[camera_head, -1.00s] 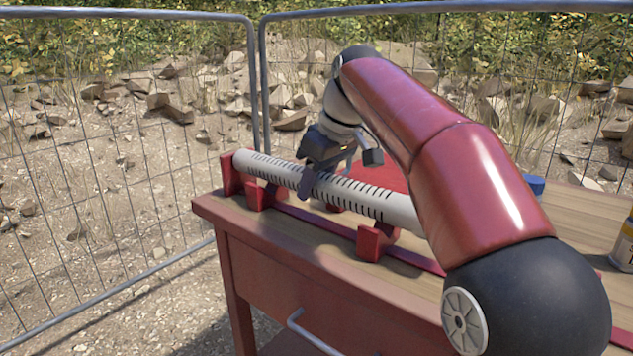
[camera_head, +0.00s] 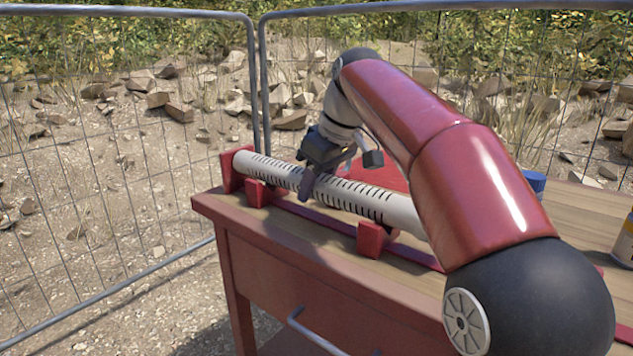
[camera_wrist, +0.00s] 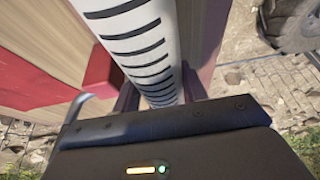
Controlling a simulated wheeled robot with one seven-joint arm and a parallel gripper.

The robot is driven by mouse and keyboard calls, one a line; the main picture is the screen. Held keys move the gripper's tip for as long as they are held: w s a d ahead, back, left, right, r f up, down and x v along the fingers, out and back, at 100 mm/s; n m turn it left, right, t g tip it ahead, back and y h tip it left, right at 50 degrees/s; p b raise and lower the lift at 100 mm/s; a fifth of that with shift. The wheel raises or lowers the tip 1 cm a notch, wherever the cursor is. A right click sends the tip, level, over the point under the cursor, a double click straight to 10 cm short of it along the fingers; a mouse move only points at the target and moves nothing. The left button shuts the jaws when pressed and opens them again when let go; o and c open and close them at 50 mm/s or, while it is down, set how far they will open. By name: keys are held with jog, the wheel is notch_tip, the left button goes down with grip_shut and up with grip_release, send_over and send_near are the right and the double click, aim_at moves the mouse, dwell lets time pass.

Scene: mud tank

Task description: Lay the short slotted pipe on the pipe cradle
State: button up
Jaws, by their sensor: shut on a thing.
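The short slotted pipe (camera_head: 362,198) is white with dark slots and lies lengthwise along the red pipe cradle (camera_head: 371,240). Its far end is close to the cradle's upright end plate (camera_head: 229,172). My gripper (camera_head: 307,196) is shut on the pipe near its middle, from above. In the wrist view the pipe (camera_wrist: 143,50) runs between my two fingers (camera_wrist: 160,97), and a red cradle block (camera_wrist: 101,70) shows beside it. The pipe appears to rest on the cradle blocks, but contact under it is hidden. My arm covers the pipe's near end.
The cradle stands on a wooden-topped red workbench (camera_head: 290,251) with a drawer. A blue-capped thing (camera_head: 534,183) and a labelled container (camera_head: 625,243) stand at the right. A wire fence (camera_head: 262,85) rises behind the bench.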

jog(key=shift+f, duration=0.45)
dwell(0.3)
jog(key=o, duration=1.3)
